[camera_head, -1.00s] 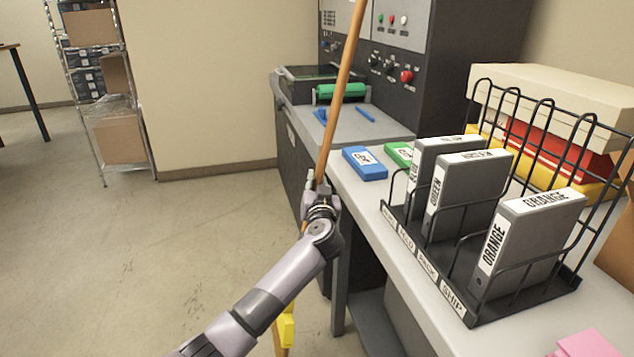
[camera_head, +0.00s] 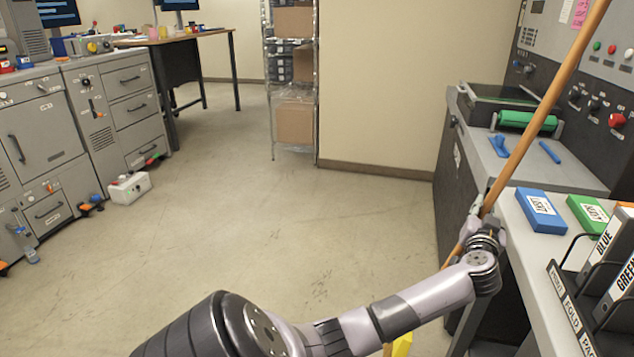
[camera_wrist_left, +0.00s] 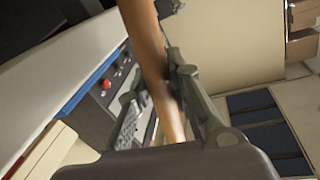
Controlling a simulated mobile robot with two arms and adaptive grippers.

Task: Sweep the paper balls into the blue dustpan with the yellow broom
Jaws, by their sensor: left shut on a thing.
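My left gripper (camera_head: 478,218) is shut on the wooden handle of the yellow broom (camera_head: 541,104), beside the counter edge. The handle leans up to the right in the head view. A piece of the yellow broom head (camera_head: 401,345) shows at the bottom edge, partly hidden behind my arm. In the left wrist view the handle (camera_wrist_left: 147,50) runs between the fingers of my left gripper (camera_wrist_left: 158,98). No paper balls and no blue dustpan show in these frames. My right gripper is not in view.
The counter (camera_head: 525,270) with a blue box (camera_head: 540,210), a green box (camera_head: 588,214) and a black binder rack (camera_head: 575,318) stands at the right. Grey cabinets (camera_head: 45,150) and a white box (camera_head: 130,188) are at the left. The floor (camera_head: 250,235) between is clear.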

